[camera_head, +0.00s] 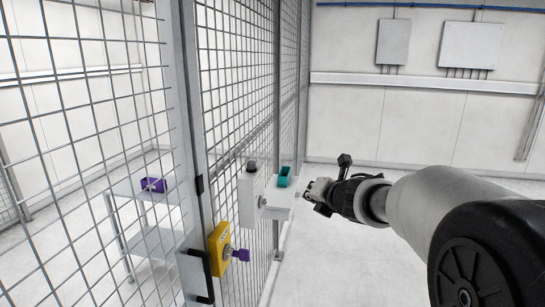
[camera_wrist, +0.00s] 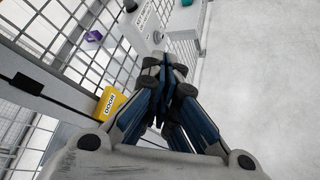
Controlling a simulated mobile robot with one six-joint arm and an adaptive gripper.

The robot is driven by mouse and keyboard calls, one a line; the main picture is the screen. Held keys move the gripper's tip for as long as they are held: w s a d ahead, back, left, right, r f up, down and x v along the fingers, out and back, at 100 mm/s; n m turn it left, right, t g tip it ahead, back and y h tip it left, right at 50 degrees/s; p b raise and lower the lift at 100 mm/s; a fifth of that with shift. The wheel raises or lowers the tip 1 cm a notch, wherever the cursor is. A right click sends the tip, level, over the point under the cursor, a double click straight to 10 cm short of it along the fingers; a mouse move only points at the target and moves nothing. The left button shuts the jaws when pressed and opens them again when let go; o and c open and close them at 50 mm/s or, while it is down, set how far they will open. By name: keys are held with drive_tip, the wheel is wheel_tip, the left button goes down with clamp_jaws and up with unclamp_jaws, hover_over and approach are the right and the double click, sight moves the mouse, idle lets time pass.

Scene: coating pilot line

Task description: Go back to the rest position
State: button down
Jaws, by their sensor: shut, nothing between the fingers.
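My gripper (camera_head: 318,193) is at the end of my arm, which reaches in from the right in the head view. In the wrist view my gripper (camera_wrist: 168,88) is shut with nothing between its fingers. In the head view it is just right of a small white shelf with a teal holder (camera_head: 283,177) on it. A yellow box (camera_head: 217,245) is on the fence door post, with a purple piece (camera_head: 241,255) at its right side. The yellow box (camera_wrist: 110,104) also shows at the left of the wrist view, marked "DOOR".
A wire mesh fence (camera_head: 235,90) with a black door handle (camera_head: 196,275) stands on the left. A white box with a dark knob (camera_head: 251,187) is mounted on it. Behind the mesh, a purple bin (camera_head: 153,185) sits on a table. The floor (camera_head: 340,260) at right is clear.

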drive_tip(key=s+d+m+g+h+b, duration=0.1)
drive_tip(key=s+d+m+h, duration=0.3)
drive_tip(key=s+m, duration=0.55)
drive_tip(key=s+d+m+g+h, duration=0.1)
drive_tip(key=s+d+m+h, duration=0.1)
drive_tip(key=s+d+m, duration=0.6)
drive_tip(key=s+a+f+m+g+y, duration=0.1)
drive_tip(key=s+a+f+m+g, duration=0.1)
drive_tip(key=s, duration=0.6)
drive_tip(key=s+a+f+m+g+y+b, duration=0.1)
drive_tip(key=s+a+f+m+g, duration=0.1)
drive_tip(key=s+f+m, duration=0.3)
drive_tip(key=s+a+f+m+g, duration=0.2)
drive_tip(key=s+a+f+m, duration=0.2)
drive_tip(key=s, duration=0.9)
drive_tip(key=m, duration=0.3)
drive_tip(key=shift+s+a+f+y, duration=0.15)
drive_tip(key=shift+a+f+y, duration=0.1)
drive_tip(key=shift+y, duration=0.15)
